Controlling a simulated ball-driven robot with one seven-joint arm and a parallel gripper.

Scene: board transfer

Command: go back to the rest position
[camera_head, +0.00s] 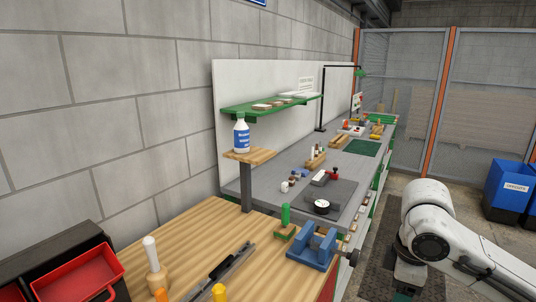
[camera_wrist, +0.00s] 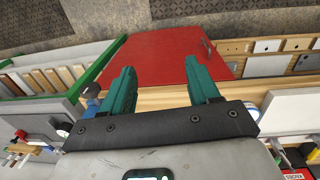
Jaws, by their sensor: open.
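My gripper (camera_wrist: 160,90) shows in the wrist view with its two teal fingers apart and nothing between them. Beyond the fingers is a red panel (camera_wrist: 158,55), apart from them as far as I can tell. In the head view my white arm (camera_head: 440,235) is at the lower right, beside the workbench; the gripper itself is outside that view.
A wooden bench (camera_head: 190,240) carries a blue vise (camera_head: 312,246) and a green-handled block (camera_head: 285,222). A bottle (camera_head: 241,135) stands on a raised wooden shelf. A red bin (camera_head: 80,278) is at lower left. Blue bins (camera_head: 508,190) stand at right; floor near the arm is open.

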